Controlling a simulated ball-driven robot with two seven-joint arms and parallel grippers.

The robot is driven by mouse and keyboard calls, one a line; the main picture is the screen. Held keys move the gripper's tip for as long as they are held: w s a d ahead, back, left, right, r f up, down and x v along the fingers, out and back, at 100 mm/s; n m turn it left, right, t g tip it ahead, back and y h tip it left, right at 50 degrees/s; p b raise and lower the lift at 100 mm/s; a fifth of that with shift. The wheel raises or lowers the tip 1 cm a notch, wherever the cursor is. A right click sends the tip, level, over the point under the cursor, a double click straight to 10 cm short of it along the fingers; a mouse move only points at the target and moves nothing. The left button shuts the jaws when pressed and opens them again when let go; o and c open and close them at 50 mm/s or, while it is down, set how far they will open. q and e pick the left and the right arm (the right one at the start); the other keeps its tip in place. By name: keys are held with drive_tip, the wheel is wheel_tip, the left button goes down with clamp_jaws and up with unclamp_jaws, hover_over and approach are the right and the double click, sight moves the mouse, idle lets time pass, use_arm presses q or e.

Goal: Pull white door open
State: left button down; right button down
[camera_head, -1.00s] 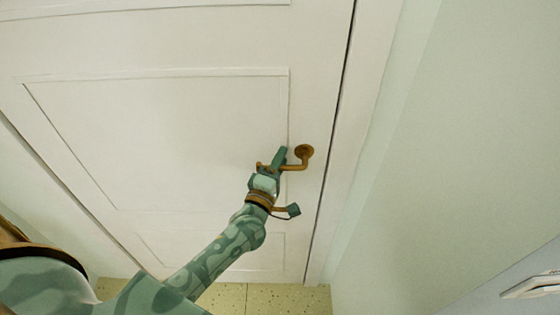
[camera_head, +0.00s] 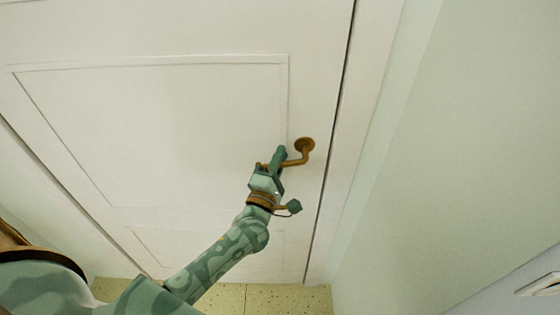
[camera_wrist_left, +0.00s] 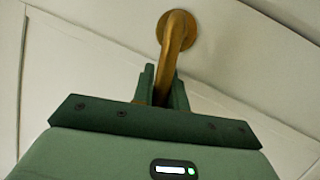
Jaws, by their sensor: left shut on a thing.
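The white door (camera_head: 160,120) fills most of the head view and looks shut in its frame, with a thin dark gap along its right edge. A brass lever handle (camera_head: 305,147) sits near that edge. My left gripper (camera_head: 278,158) is shut on the handle's lever. In the left wrist view, the lever of the handle (camera_wrist_left: 172,45) runs down between the two green fingers of the left gripper (camera_wrist_left: 162,88). The lever's far end is partly hidden by the fingers. My right gripper is not in view.
A pale wall (camera_head: 460,150) stands to the right of the door frame. The speckled floor (camera_head: 270,299) shows at the bottom. A white fixture (camera_head: 540,285) is cut off at the lower right edge.

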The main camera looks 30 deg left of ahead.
use_arm(q)
drive_tip(key=f+n+b, duration=0.1)
drive_tip(key=n+y+b, duration=0.1)
drive_tip(key=n+b, duration=0.1)
drive_tip(key=f+n+y+b, duration=0.1)
drive_tip(key=shift+w+d+f+n+t, duration=0.1)
drive_tip(key=shift+d+f+n+t, duration=0.2)
drive_tip(key=shift+w+d+f+n+y+b, duration=0.1)
drive_tip(key=shift+n+y+b, duration=0.3)
drive_tip(key=shift+n+b, duration=0.15)
drive_tip(key=shift+d+f+n+y+b, duration=0.1)
drive_tip(key=shift+n+y+b, duration=0.3)
drive_tip(key=shift+n, duration=0.15)
drive_tip(key=shift+r, duration=0.1)
